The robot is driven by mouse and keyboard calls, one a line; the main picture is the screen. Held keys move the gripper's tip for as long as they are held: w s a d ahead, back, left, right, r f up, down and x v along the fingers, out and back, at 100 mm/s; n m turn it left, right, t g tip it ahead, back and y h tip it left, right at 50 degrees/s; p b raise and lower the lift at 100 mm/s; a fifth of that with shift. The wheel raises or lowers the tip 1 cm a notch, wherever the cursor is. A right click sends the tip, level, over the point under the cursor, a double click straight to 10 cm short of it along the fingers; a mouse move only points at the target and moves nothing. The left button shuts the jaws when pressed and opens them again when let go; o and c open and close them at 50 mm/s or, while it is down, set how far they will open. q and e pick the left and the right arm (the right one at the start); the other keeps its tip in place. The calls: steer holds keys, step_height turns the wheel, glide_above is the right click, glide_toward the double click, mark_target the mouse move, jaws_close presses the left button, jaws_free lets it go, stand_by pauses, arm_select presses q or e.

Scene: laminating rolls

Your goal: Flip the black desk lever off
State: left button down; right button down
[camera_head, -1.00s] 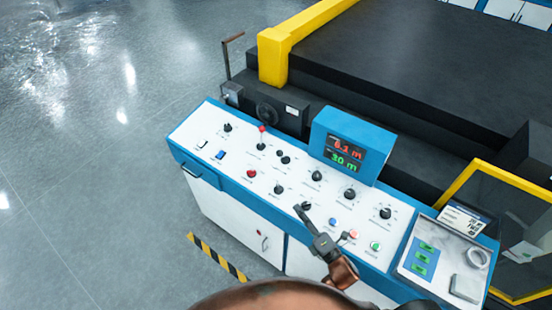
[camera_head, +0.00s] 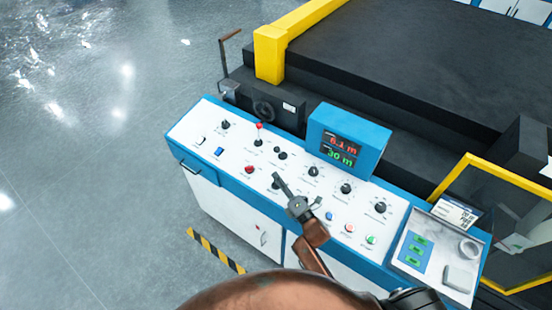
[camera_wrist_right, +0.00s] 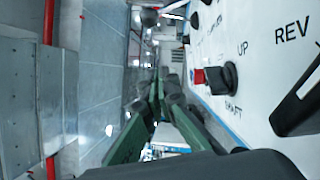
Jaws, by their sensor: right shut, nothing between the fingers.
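The white sloping desk panel (camera_head: 205,155) carries several black knobs and switches; I cannot tell for sure which is the black desk lever. In the right wrist view, a black lever (camera_wrist_right: 300,108) shows by "REV" at the right edge, and a black knob (camera_wrist_right: 229,79) sits by "UP" and "SHAFT". My right gripper (camera_head: 279,179) is shut and empty over the panel's middle, hiding a part of it. Its dark green fingers (camera_wrist_right: 161,88) show left of the panel. My left gripper is out of view.
A blue display box (camera_head: 348,125) with red and green digits stands at the panel's back edge. A tray (camera_head: 440,287) with small items is at the right end. A dark machine bed (camera_head: 420,75) with a yellow frame lies behind. The floor at left is clear.

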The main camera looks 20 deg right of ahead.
steer(key=x, duration=0.5)
steer(key=shift+w+a+r, duration=0.1)
steer(key=shift+w+r, duration=0.05)
steer(key=shift+w, duration=0.2)
steer(key=shift+w+d+r+p, duration=0.25)
steer(key=shift+w+d+p, duration=0.2)
steer(key=shift+d, duration=0.15)
steer(key=shift+w+d+r+p, duration=0.2)
steer(key=shift+w+d+p, duration=0.25)
steer(key=shift+d, duration=0.15)
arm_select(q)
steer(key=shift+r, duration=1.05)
arm_select(e)
steer(key=shift+w+d, duration=0.25)
steer(key=shift+d, duration=0.15)
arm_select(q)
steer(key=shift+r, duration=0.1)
arm_select(e)
steer(key=shift+d+r, duration=0.1)
